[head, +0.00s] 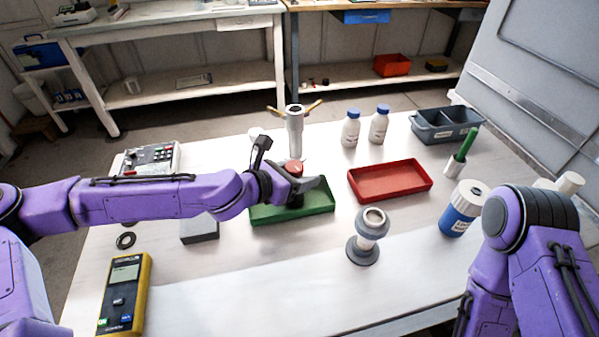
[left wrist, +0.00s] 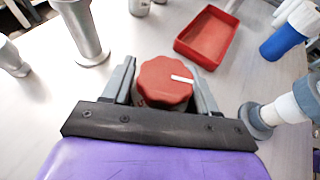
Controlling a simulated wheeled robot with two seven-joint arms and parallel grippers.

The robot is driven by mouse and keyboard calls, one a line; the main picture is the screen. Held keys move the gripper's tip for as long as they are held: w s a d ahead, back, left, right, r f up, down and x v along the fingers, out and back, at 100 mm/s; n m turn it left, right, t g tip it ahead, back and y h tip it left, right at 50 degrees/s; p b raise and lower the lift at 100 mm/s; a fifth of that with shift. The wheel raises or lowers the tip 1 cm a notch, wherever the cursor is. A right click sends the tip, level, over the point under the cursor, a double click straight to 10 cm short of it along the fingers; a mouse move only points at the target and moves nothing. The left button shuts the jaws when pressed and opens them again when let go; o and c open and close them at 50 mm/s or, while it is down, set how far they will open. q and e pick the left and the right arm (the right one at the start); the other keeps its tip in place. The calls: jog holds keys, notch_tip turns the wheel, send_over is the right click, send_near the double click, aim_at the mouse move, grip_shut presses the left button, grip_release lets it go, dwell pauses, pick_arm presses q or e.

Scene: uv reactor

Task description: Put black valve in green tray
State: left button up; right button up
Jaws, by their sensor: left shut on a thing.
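The black valve has a red knob (head: 295,168) on top and a dark body that shows partly below my gripper. My left gripper (head: 298,186) is shut on it and holds it upright over the green tray (head: 315,209). Whether the valve's base touches the tray floor cannot be told. In the left wrist view the red knob with a white mark (left wrist: 166,82) sits between the two fingers of my left gripper (left wrist: 165,90). The green tray is hidden there. My right arm stands at the right in the head view, its gripper out of sight.
A red tray (head: 390,181) lies right of the green tray. A grey flanged pipe piece (head: 364,243) stands in front of it. A metal cylinder (head: 295,132) stands behind the green tray. A grey box (head: 199,229) lies to its left. The front middle of the table is clear.

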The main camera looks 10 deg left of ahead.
pick_arm(q)
jog(key=shift+s, duration=0.1)
jog(key=shift+f, duration=0.1)
jog(key=o, duration=1.3)
jog(key=shift+c, duration=0.2)
jog(key=shift+r, duration=0.2)
jog(key=p+v, duration=0.9)
jog(key=v, duration=0.3)
